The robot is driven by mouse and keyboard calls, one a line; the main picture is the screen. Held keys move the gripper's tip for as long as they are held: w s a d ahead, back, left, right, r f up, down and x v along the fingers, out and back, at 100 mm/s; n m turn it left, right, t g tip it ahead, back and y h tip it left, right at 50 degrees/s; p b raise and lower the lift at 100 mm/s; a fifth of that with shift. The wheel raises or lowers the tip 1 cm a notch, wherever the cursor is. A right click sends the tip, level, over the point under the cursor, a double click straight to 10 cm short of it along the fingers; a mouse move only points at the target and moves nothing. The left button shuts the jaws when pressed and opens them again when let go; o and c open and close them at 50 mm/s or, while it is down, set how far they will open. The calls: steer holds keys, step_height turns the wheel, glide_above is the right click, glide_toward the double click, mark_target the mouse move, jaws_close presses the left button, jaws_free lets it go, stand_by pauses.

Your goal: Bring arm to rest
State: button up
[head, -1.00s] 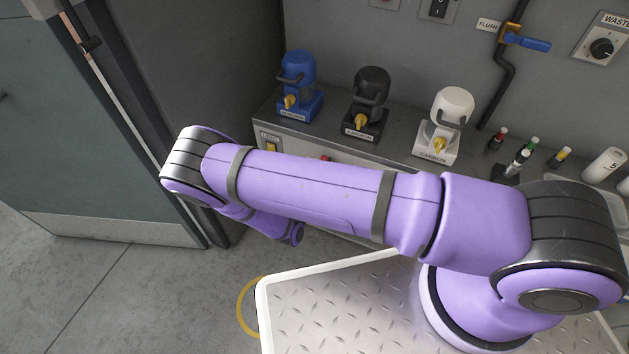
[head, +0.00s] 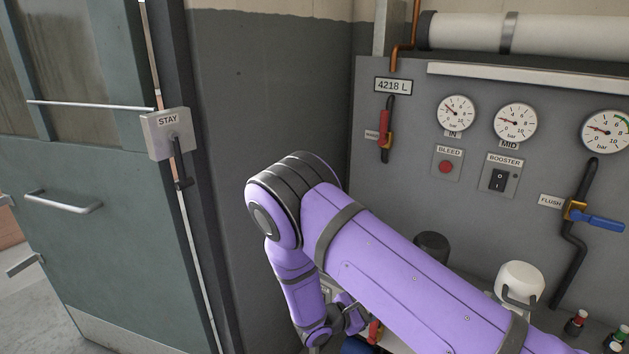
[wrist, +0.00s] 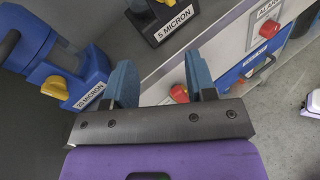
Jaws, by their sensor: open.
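My purple arm reaches across the head view, with its elbow (head: 290,200) raised in front of the dark wall and the forearm hanging down. My gripper (wrist: 160,78) is open in the wrist view, its two blue-grey fingers apart with nothing between them. In the head view only a small part of the gripper shows low behind the upper arm. A blue filter unit (wrist: 60,62) labelled MICRON stands left of the fingers in the wrist view. I cannot tell whether a finger touches it.
A black filter unit (wrist: 160,15) and a red knob (wrist: 179,93) lie beyond the fingers. The head view shows a green door (head: 110,230) with a STAY box (head: 166,134), gauges (head: 456,113), a white filter unit (head: 520,282) and a blue-handled FLUSH valve (head: 600,222).

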steer(key=s+d+r+m+g+y, duration=0.2)
steer(key=d+r+m+g, duration=0.15)
steer(key=r, duration=0.65)
steer(key=s+d+r+m+g+y, duration=0.25)
steer(key=d+r+m, duration=0.2)
steer(key=r, duration=0.55)
steer(key=s+d+r+m+g+y, duration=0.25)
steer(key=d+r+m, duration=0.2)
steer(key=r, duration=0.55)
steer(key=s+d+r+m+t+y, duration=0.1)
steer(key=s+r+m+t+y, duration=0.2)
steer(key=s+r, duration=0.5)
steer(key=s+d+r+m+t+y, duration=0.2)
steer(key=s+r, duration=0.6)
steer(key=s, duration=0.6)
steer(key=shift+m+t+y, duration=0.55)
steer(key=shift+m+y, duration=0.55)
steer(key=shift+m, duration=0.45)
steer(key=shift+w, duration=0.1)
